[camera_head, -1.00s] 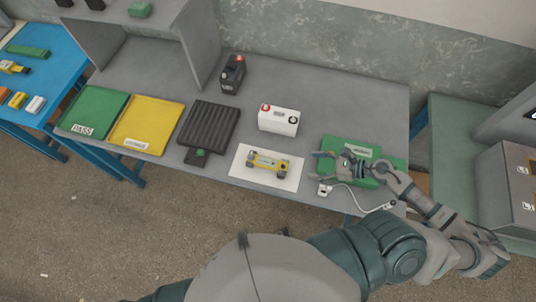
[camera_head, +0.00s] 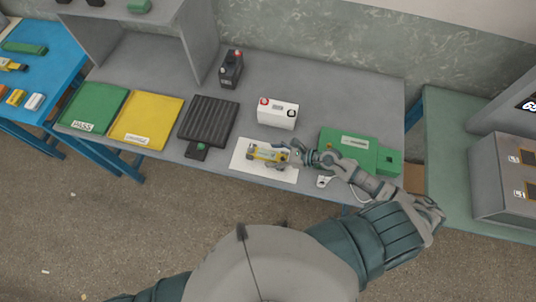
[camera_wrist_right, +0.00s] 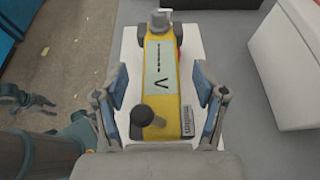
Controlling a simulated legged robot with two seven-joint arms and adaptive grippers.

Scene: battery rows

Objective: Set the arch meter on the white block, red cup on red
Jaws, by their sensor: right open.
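The arch meter (camera_head: 263,153) is a yellow bar with a grey dial face and a dark cup at each end. It lies on a white mat (camera_head: 240,164) near the bench's front edge. The white block (camera_head: 283,120) stands behind it, with a red terminal at its left and a dark one at its right. My right gripper (camera_head: 284,152) is over the meter's right end. In the right wrist view its open fingers (camera_wrist_right: 159,105) stand on either side of the yellow meter body (camera_wrist_right: 165,75), with gaps showing.
A dark battery (camera_head: 231,70) stands at the back. A black ribbed tray (camera_head: 208,122), a yellow tray (camera_head: 146,122) and a green tray (camera_head: 93,109) lie to the left. A green case (camera_head: 346,151) lies at the right. Bare bench surrounds the white block.

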